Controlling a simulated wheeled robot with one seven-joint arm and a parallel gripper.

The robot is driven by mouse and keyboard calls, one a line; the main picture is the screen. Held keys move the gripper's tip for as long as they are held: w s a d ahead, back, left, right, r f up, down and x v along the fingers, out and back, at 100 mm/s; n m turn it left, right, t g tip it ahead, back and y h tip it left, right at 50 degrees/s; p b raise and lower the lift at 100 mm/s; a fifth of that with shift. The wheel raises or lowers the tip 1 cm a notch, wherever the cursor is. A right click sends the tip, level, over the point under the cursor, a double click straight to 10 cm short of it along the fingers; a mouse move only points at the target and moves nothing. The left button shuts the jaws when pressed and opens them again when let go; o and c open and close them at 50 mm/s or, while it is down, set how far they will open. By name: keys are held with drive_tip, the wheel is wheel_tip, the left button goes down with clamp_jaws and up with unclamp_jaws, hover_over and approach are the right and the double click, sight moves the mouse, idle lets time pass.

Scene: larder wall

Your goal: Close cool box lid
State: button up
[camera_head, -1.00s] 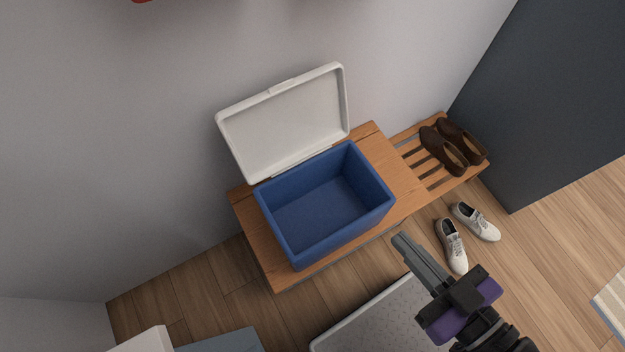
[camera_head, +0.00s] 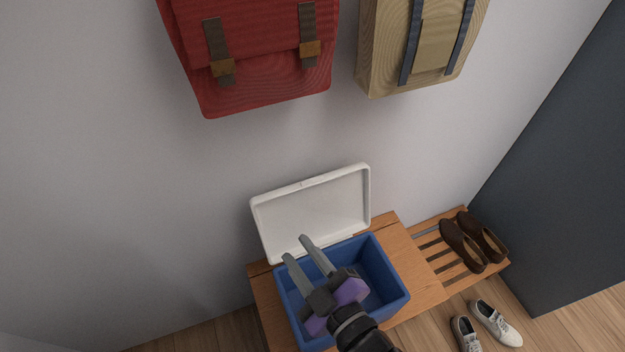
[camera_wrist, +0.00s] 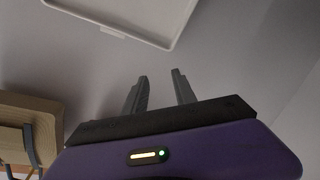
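The blue cool box (camera_head: 387,268) sits on a wooden bench. Its white lid (camera_head: 325,205) stands raised at the back, leaning near the wall. In the wrist view part of the lid (camera_wrist: 165,38) shows at the top, beyond the fingertips. My gripper (camera_head: 296,248) is over the box in the head view, its fingers pointing at the lid's lower left part. The two fingers are apart with nothing between them (camera_wrist: 160,78). I cannot tell whether they touch the lid; in the wrist view they look apart from it. My arm hides part of the box's inside and front.
A red bag (camera_head: 250,55) and a tan bag (camera_head: 422,45) hang on the wall above. The wooden bench (camera_head: 412,262) has a slatted end holding brown shoes (camera_head: 463,245). White shoes (camera_head: 495,322) stand on the floor. A dark panel (camera_head: 570,170) stands at the right.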

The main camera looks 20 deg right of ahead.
drive_tip(key=w+a+n+h, duration=0.1)
drive_tip(key=w+n+h, duration=0.15)
drive_tip(key=w, duration=0.45)
drive_tip(key=n+g+h+p, duration=0.1)
drive_tip(key=n+g+h, duration=0.2)
drive_tip(key=h, duration=0.3)
approach(312, 180)
drive_tip(key=shift+n, duration=0.25)
drive_tip(key=shift+f+p+x, duration=0.1)
drive_tip(key=shift+p+x, duration=0.2)
drive_tip(key=shift+x, duration=1.7)
drive_tip(key=shift+f+p+x, duration=0.15)
drive_tip(key=shift+p+x, duration=0.1)
drive_tip(key=shift+x, duration=1.8)
drive_tip(key=shift+s, duration=0.15)
clamp_jaws()
drive_tip(key=shift+r, duration=0.1)
drive_tip(key=shift+r, duration=0.1)
